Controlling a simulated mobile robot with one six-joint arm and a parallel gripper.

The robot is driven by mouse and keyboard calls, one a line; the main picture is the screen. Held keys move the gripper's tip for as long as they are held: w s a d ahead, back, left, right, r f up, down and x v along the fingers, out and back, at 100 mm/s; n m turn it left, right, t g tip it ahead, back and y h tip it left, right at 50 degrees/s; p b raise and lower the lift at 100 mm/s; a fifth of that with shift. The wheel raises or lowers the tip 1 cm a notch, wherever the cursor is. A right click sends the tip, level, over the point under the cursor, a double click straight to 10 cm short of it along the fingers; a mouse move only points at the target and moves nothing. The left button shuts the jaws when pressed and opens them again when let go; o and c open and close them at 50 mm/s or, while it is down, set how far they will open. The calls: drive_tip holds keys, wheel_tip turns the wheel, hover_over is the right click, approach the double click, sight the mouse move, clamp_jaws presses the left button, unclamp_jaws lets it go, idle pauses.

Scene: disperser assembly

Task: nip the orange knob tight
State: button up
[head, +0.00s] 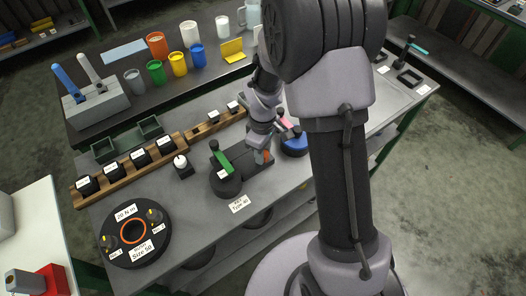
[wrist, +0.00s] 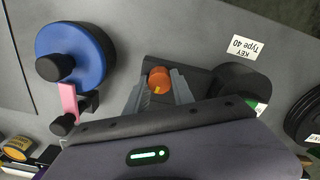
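The orange knob (wrist: 160,78) is a short round cap with a small yellow mark, on a dark base plate (head: 248,158). In the wrist view my gripper (wrist: 160,90) points at it, with one grey finger on each side of the knob. The fingers are apart; a small gap shows on the left side, and the right finger looks very close to the knob. In the head view my gripper (head: 260,150) is low over the plate, and a bit of orange (head: 265,157) shows beside a finger.
A black cylinder with a green handle (head: 221,160) stands left of the knob, by a "KEY Type 40" label (wrist: 248,47). A blue disc with a pink bar (wrist: 75,55) is on the knob's other side. A wooden block rack (head: 130,168) and a large black dial (head: 135,238) lie further left.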

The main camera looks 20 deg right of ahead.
clamp_jaws()
drive_tip(key=m+b, duration=0.1)
drive_tip(key=m, duration=0.4)
drive_tip(key=shift+m, duration=0.4)
drive_tip(key=m+b, duration=0.1)
drive_tip(key=m, duration=0.4)
drive_tip(key=shift+d, duration=0.1)
drive_tip(key=m+b, duration=0.1)
drive_tip(key=m, duration=0.4)
drive_tip(key=shift+m+b, duration=0.4)
drive_tip(key=m+b, duration=0.1)
drive_tip(key=m, duration=0.4)
drive_tip(key=shift+b, duration=0.3)
drive_tip(key=shift+m, duration=0.3)
